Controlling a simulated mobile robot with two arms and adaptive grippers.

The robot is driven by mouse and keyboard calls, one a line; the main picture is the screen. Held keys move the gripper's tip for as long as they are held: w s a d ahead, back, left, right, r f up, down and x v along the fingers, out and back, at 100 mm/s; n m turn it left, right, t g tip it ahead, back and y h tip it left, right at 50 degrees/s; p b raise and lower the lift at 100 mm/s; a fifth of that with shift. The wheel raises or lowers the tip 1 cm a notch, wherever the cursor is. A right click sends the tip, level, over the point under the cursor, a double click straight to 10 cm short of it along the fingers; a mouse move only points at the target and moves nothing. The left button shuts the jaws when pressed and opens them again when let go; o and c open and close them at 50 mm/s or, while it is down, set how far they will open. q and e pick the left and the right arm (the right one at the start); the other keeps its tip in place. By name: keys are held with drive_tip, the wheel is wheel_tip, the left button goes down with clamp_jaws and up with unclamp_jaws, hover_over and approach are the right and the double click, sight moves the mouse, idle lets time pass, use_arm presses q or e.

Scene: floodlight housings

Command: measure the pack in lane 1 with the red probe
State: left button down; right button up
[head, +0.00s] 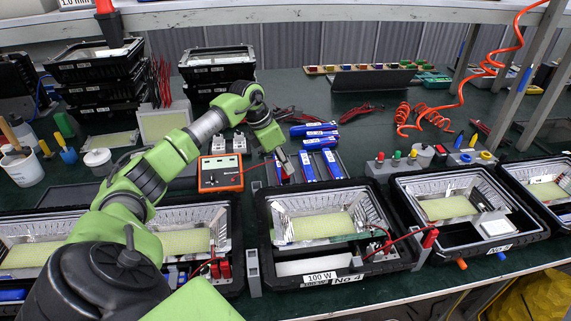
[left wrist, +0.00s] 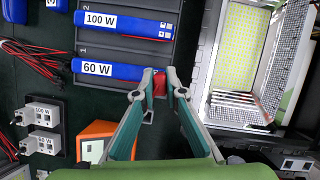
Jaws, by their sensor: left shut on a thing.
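My left gripper (head: 284,173) is over the near end of the rack of blue packs. In the left wrist view its fingers (left wrist: 160,80) are shut on the red probe (left wrist: 160,88), beside the right end of the blue 60 W pack (left wrist: 122,71). I cannot tell whether the probe touches the pack. A blue 100 W pack (left wrist: 125,24) lies in the neighbouring lane, also seen in the head view (head: 308,166). My right gripper is out of view.
A black crate (head: 262,246) with a floodlight housing (head: 365,205) stands in front of the rack. More crates stand to both sides. Loose packs (head: 314,130) and dark-red cables (head: 360,111) lie behind the rack. Grey sockets (left wrist: 40,112) stand beside the meter.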

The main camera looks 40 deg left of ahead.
use_arm(q)
drive_tip(key=shift+f, duration=0.45)
idle(0.3)
drive_tip(key=shift+f, duration=0.1)
idle(1.1)
drive_tip(key=shift+r+p, duration=2.45)
drive_tip(key=shift+r, duration=1.15)
